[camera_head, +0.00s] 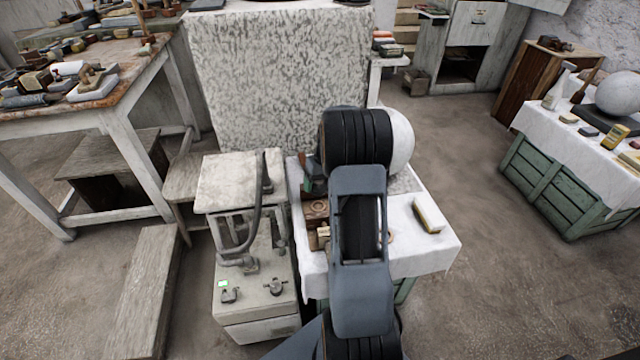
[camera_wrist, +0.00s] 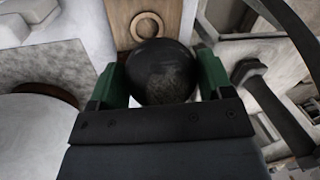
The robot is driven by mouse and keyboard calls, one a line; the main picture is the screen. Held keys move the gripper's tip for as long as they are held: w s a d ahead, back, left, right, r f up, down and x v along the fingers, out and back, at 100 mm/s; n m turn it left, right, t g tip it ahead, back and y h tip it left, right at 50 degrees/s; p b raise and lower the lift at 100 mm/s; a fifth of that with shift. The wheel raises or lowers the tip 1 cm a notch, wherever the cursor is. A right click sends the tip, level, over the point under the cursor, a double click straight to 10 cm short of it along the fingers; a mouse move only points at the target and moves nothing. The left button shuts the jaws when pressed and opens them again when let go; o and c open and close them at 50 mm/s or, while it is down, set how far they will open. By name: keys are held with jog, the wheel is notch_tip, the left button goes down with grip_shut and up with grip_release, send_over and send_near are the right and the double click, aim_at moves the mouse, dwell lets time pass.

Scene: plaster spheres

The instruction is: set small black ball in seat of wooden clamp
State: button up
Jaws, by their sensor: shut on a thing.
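The small black ball (camera_wrist: 162,72) is held between the green fingers of my gripper (camera_wrist: 160,85) in the wrist view. My gripper is shut on it. A wooden block with a pale round ring, which looks like the wooden clamp (camera_wrist: 122,22), shows just beyond the ball. The ring, apparently its seat (camera_wrist: 147,24), is partly covered by the ball, and I cannot tell the height between them. In the head view the wooden clamp (camera_head: 316,208) stands at the left side of the white-clothed table (camera_head: 430,252). My arm hides the ball there and most of my gripper.
A large white sphere (camera_head: 401,140) stands at the back of the same table, partly behind my arm. A yellow-and-white block (camera_head: 429,215) lies at its right. A pale machine (camera_head: 255,285) stands close at the left. The cloth's front right is clear.

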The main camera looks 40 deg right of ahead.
jog(key=shift+s+f+b, duration=0.1)
jog(key=shift+f+b, duration=1.6)
jog(key=shift+f, duration=1.1)
jog(key=shift+f+b, duration=0.35)
jog(key=shift+f, duration=0.45)
jog(key=o, duration=1.3)
jog(key=shift+r, duration=0.15)
jog(key=shift+r+p, duration=1.55)
jog(key=shift+r, duration=0.35)
